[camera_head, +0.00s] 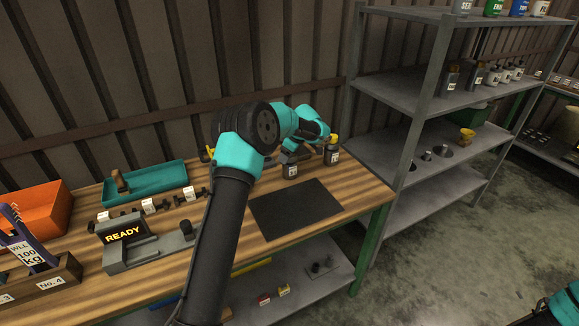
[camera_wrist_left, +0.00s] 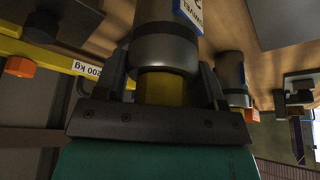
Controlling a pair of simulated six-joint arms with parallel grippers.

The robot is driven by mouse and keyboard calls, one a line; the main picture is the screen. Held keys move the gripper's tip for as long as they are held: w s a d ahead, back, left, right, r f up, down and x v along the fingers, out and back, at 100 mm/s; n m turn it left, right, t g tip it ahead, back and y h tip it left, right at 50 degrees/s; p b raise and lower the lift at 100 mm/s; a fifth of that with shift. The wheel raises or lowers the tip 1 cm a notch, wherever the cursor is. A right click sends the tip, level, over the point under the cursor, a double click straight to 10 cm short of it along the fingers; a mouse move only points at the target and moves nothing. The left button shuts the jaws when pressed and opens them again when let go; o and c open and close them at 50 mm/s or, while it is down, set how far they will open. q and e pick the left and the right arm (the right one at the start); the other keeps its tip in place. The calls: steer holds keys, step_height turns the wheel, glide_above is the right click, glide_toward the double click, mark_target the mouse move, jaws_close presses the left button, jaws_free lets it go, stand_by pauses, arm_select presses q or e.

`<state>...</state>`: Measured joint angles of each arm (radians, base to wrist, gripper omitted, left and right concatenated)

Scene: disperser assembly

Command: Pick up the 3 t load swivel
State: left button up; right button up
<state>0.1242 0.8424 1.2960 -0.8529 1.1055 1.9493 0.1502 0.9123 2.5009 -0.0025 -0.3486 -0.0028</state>
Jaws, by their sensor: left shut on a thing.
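My left gripper (camera_head: 329,138) is shut on a dark swivel (camera_head: 332,155) with a yellow top, at the back right of the workbench. In the left wrist view the fingers (camera_wrist_left: 172,88) close around the yellow part of this swivel (camera_wrist_left: 165,48). Its blue-and-white label is cut off, so its load figure cannot be read. I cannot tell if it touches the bench. A second dark swivel (camera_head: 290,170) stands to the left, apart from the held one; it also shows in the left wrist view (camera_wrist_left: 231,75). My right gripper is out of view.
A black mat (camera_head: 295,210) lies empty on the bench in front. A fixture reading READY (camera_head: 125,240), a teal tray (camera_head: 145,184) and an orange bin (camera_head: 35,210) are on the left. Grey shelving (camera_head: 400,150) stands close on the right. My left arm crosses the bench.

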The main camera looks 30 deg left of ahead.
arm_select(q)
jaws_close()
stand_by(0.3)
steer(key=shift+r, duration=0.15)
steer(key=shift+r, duration=1.75)
steer(key=s+d+r, duration=0.1)
steer(key=s+d, duration=0.7)
steer(key=s, duration=0.5)
steer(key=shift+s+d+r, duration=0.15)
steer(key=shift+s+d, duration=0.1)
steer(key=shift+s, duration=0.05)
